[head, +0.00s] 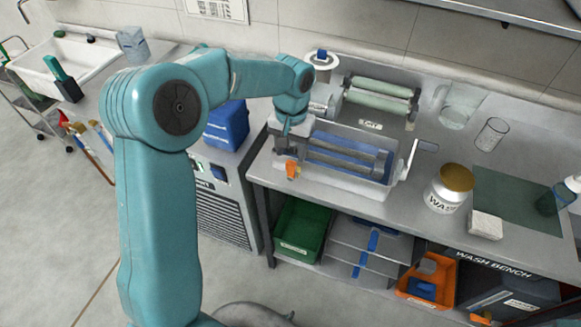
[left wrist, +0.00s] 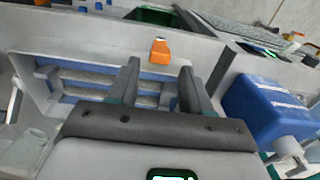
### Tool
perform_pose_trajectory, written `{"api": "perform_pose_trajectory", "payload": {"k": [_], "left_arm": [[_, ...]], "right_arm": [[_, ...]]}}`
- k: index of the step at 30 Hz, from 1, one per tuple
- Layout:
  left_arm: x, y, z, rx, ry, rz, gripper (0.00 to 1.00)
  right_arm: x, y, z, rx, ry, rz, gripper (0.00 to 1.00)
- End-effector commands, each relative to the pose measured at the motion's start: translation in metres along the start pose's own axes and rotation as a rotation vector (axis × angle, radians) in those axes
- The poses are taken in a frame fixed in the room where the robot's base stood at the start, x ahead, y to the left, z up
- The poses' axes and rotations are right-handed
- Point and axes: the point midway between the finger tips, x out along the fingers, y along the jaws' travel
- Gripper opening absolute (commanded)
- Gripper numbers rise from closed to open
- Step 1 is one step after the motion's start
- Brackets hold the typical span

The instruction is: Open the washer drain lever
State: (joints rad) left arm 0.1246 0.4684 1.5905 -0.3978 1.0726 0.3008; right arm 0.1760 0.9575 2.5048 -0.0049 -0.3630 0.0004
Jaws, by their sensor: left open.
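The washer (head: 345,191) is a clear-walled tray with blue inside and grey rollers, set on the steel bench. Its orange drain lever (head: 292,169) sticks out at the front left corner. The lever also shows in the left wrist view (left wrist: 159,50), beyond the fingertips. My left gripper (head: 287,151) hangs over the washer's left end, just behind the lever. In the left wrist view its two dark fingers (left wrist: 158,80) are apart with nothing between them, and the lever stands ahead of the gap. I cannot tell the exact distance. My right gripper is not in view.
A blue container (head: 227,124) stands left of the washer. A crank handle (head: 425,146) sticks up at its right end. A roller unit (head: 380,97) stands behind. A gold-lidded wash jar (head: 449,188) and white block (head: 485,225) stand right. A green bin (head: 300,228) sits below.

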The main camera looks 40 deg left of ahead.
Motion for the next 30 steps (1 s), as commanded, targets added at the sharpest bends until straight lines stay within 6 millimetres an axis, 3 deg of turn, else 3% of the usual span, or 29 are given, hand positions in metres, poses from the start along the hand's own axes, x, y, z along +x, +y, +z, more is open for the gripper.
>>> {"api": "perform_pose_trajectory", "payload": {"k": [6, 12, 24, 28, 29, 30], "left_arm": [[0.050, -0.002, 0.000, -0.001, -0.005, -0.001, 0.49], [0.079, -0.003, -0.002, -0.001, -0.002, 0.000, 0.49], [0.088, -0.003, -0.004, -0.001, 0.000, 0.001, 0.49], [0.088, -0.003, -0.004, -0.001, 0.000, 0.001, 0.07], [0.088, -0.003, -0.004, -0.001, 0.000, 0.001, 0.00], [0.088, -0.003, -0.004, -0.001, 0.000, 0.001, 0.00]], "right_arm": [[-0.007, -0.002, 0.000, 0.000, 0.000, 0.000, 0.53], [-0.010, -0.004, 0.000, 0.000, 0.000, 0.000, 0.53], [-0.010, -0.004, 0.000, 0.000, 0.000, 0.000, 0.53], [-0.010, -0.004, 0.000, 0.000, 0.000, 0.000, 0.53], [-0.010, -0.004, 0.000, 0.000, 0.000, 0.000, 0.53], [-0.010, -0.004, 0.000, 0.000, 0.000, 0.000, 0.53]]}}
